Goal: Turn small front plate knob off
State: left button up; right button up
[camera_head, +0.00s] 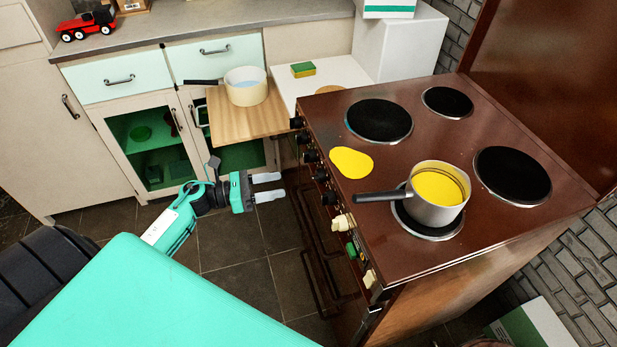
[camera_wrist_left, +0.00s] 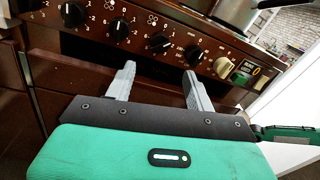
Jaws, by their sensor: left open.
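The brown stove (camera_head: 470,130) has a row of black knobs on its front panel, including one black knob (camera_head: 321,174) near the middle. The wrist view shows several of them, with a black knob (camera_wrist_left: 160,43) just beyond my fingers and another black knob (camera_wrist_left: 194,54) to its right. I cannot tell from the markings which one is for the small front plate. The small front plate (camera_head: 407,221) is partly hidden under a steel pot. My left gripper (camera_head: 268,187), also in the wrist view (camera_wrist_left: 159,71), is open and empty, apart from the panel. My right gripper is not in view.
The steel pot (camera_head: 424,209) with yellow contents has its handle toward the stove front. A yellow patch (camera_head: 351,162) lies on the stovetop. A pull-out wooden board (camera_head: 228,119) holds a cream pan (camera_head: 246,92) left of the stove. Floor (camera_head: 238,245) before the stove is clear.

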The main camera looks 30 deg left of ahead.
aim_at(312, 178)
pick_arm(q)
jog(key=p+x, duration=0.1)
jog(key=x, duration=0.8)
jog(key=shift+w+d+p, duration=0.25)
jog(key=shift+p, duration=0.15)
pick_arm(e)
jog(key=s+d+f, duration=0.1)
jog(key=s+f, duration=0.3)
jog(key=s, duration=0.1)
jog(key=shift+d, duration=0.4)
pick_arm(q)
jog(key=shift+c, duration=0.2)
jog(key=c, duration=0.9)
